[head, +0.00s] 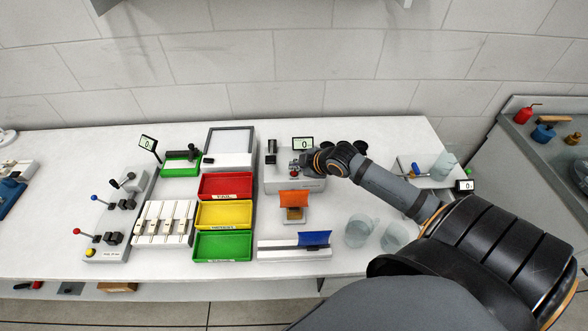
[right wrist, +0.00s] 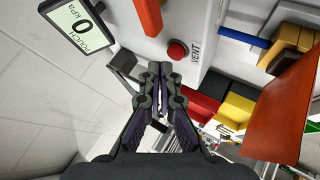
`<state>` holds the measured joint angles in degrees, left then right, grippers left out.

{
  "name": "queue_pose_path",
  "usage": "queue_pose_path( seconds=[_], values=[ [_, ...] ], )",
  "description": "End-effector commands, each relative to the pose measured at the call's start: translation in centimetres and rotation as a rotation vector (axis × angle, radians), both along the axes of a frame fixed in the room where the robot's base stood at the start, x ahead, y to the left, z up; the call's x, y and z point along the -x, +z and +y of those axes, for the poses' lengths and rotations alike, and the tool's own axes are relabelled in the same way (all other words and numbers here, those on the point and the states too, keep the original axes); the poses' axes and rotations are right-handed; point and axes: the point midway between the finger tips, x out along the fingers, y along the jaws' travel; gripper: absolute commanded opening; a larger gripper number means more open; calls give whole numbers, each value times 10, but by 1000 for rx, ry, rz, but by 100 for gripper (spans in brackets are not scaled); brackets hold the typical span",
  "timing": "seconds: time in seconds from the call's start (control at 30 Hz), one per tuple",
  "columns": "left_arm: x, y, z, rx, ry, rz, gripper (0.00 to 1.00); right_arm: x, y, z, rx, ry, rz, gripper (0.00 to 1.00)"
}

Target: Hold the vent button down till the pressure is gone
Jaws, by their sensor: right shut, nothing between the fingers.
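The red vent button (right wrist: 177,50) sits on a white machine (right wrist: 195,20) beside the printed word VENT in the right wrist view. The machine (head: 296,186) also shows in the head view, at the middle of the bench. The pouch pressure display (right wrist: 78,27) reads 0 kPa; it also shows in the head view (head: 303,143). My right gripper (right wrist: 160,72) is shut and empty, its tips close by the button and a little apart from it in the picture. In the head view my right gripper (head: 299,169) is over the machine. My left gripper is out of view.
Red (head: 225,186), yellow (head: 223,214) and green (head: 222,246) trays stand left of the machine. An orange-flapped device (head: 294,199) and a blue-topped one (head: 314,239) are in front. Clear beakers (head: 360,230) stand to the right.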

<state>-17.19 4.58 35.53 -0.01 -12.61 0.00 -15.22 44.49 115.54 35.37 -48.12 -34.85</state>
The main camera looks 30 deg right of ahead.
Motion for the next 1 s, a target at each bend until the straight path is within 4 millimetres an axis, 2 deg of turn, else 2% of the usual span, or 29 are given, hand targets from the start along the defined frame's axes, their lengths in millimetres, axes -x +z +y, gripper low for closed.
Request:
queue_pose_path(
  seconds=[0.37, 0.83, 1.0],
  values=[
    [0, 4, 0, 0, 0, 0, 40, 0, 4, 0, 0, 0, -1, 0],
    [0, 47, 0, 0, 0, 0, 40, 0, 49, 0, 0, 1, -2, 0],
    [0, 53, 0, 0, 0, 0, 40, 0, 55, 0, 0, 0, 0, 0]
  ],
)
